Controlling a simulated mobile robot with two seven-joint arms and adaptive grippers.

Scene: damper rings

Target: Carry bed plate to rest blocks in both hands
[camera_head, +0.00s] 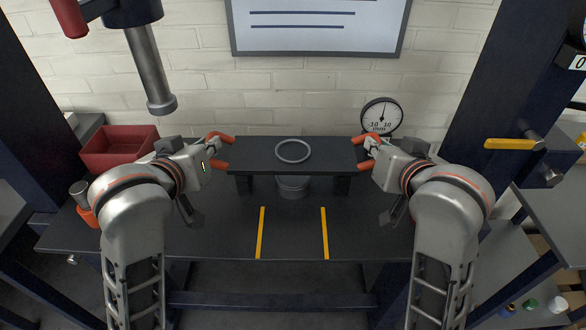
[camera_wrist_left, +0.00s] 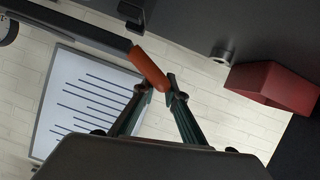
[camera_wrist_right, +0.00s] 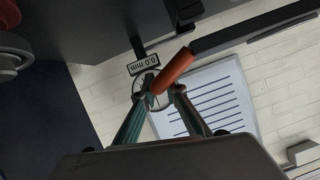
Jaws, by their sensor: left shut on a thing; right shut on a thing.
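The bed plate (camera_head: 262,160) is a dark, level slab in the middle of the head view, with a grey ring (camera_head: 281,157) lying flat on it. Orange grips show at both its ends. My left gripper (camera_head: 211,149) is shut on the left grip, and its fingers close around the orange bar (camera_wrist_left: 150,66) in the left wrist view. My right gripper (camera_head: 374,150) is shut on the right grip, whose orange bar (camera_wrist_right: 174,70) shows in the right wrist view. Dark rest blocks (camera_head: 243,184) (camera_head: 342,186) show under the plate's ends. I cannot tell whether the plate touches them.
A metal cylinder (camera_head: 292,188) stands under the plate's middle. Two yellow lines (camera_head: 261,232) (camera_head: 324,232) mark the clear front of the bench (camera_head: 365,235). A red bin (camera_head: 118,148) stands left, a dial gauge (camera_head: 381,116) behind right. A grey column (camera_head: 150,75) hangs at upper left.

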